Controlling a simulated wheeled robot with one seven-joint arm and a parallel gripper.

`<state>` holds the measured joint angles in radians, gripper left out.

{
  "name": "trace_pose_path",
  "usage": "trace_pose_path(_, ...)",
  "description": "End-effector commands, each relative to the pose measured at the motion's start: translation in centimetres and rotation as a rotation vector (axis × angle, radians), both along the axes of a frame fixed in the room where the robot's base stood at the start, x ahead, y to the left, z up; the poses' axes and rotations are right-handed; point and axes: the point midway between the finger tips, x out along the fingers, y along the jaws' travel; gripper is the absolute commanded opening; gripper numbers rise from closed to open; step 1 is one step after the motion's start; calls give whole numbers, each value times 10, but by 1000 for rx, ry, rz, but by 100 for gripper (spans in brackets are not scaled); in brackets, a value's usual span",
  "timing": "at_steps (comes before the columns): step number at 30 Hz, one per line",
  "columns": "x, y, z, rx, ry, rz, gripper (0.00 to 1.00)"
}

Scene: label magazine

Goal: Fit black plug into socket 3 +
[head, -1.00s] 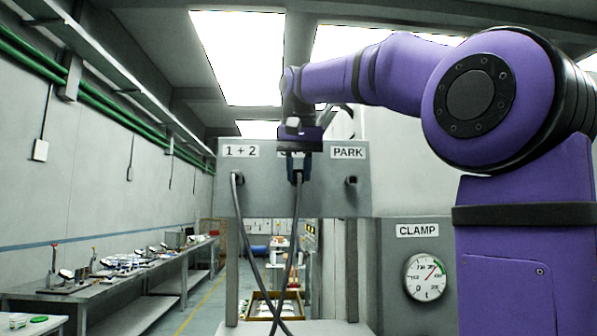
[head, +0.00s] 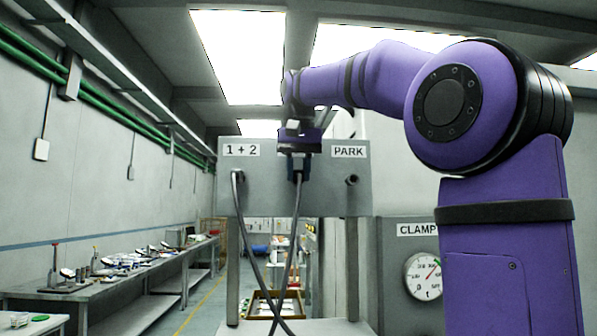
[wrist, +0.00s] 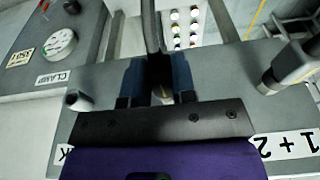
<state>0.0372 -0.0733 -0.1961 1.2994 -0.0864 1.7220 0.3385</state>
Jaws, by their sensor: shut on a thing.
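My gripper (wrist: 158,84) is shut on the black plug (wrist: 157,66), which sits between its two blue fingers. In the head view my gripper (head: 299,168) is at the middle of the grey panel (head: 325,198), between the "1 + 2" and PARK labels. A grey cable (head: 296,225) hangs down from the held plug. My gripper covers the middle socket and its label in the head view, so I cannot tell whether the plug is inside the socket or just in front of it.
Another grey cable (head: 243,225) leads from a plug (wrist: 284,70) under the "1 + 2" label (head: 241,150). The PARK fitting (head: 352,180) is right of my gripper and has no cable. A CLAMP gauge (head: 423,277) is lower right. The two cables cross low down.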

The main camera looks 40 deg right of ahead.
Motion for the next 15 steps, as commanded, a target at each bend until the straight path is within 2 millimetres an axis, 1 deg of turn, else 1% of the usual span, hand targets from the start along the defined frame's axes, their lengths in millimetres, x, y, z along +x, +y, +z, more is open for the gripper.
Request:
trace_pose_path(3,2,-2,0,0,0,0,2)
trace_pose_path(4,3,-2,0,0,0,0,27)
trace_pose_path(7,2,-2,0,0,0,0,50)
trace_pose_path(8,2,-2,0,0,0,0,55)
trace_pose_path(15,2,-1,0,0,0,0,55)
